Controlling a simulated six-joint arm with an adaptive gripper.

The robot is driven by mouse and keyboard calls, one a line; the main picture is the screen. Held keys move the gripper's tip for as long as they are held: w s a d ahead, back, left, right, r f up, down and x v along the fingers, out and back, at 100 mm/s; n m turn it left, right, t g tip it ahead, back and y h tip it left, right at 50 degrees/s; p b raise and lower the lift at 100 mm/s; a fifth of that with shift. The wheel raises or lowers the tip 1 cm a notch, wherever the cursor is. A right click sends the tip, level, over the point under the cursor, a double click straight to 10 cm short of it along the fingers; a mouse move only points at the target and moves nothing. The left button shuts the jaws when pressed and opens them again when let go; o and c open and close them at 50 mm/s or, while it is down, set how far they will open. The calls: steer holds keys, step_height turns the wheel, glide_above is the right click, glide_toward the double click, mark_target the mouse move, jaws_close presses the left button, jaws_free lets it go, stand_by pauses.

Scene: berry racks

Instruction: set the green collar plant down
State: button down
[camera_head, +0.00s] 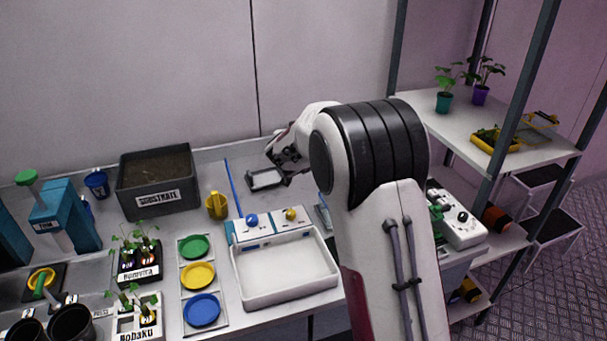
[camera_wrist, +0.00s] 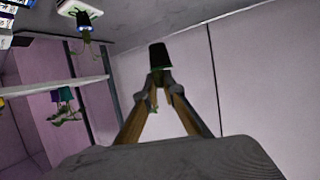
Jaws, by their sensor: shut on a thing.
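In the wrist view, my gripper (camera_wrist: 160,82) is shut on a small black pot (camera_wrist: 159,55). A bit of green leaf (camera_wrist: 153,98) shows between the fingers, so the pot seems to hold a plant. The wrist picture looks upside down. In the head view, my wrist is over the back of the bench, and the fingertips and the held plant cannot be made out. Green (camera_head: 194,247), yellow (camera_head: 198,275) and blue (camera_head: 202,310) round pads lie in a column on the bench, apart from my wrist.
A white tray (camera_head: 287,299) stands right of the pads. Racks of seedlings labelled BONAVITA (camera_head: 140,275) and BOHAKU (camera_head: 137,331) stand left. A SUBSTRATE box (camera_head: 125,205) and yellow cup (camera_head: 217,206) are behind. A shelf (camera_head: 465,139) with potted plants stands right.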

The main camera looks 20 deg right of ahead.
steer(key=w+d+f+m+g+h, duration=0.2)
steer(key=w+d+f+m+h, duration=0.2)
steer(key=w, duration=0.6)
steer(key=shift+w+d+f+g, duration=0.15)
steer(key=shift+d+f+g, duration=0.25)
steer(key=shift+f, duration=0.2)
stand_by(0.3)
steer(key=shift+f, duration=3.15)
steer(key=shift+f, duration=1.85)
steer(key=shift+f, duration=0.15)
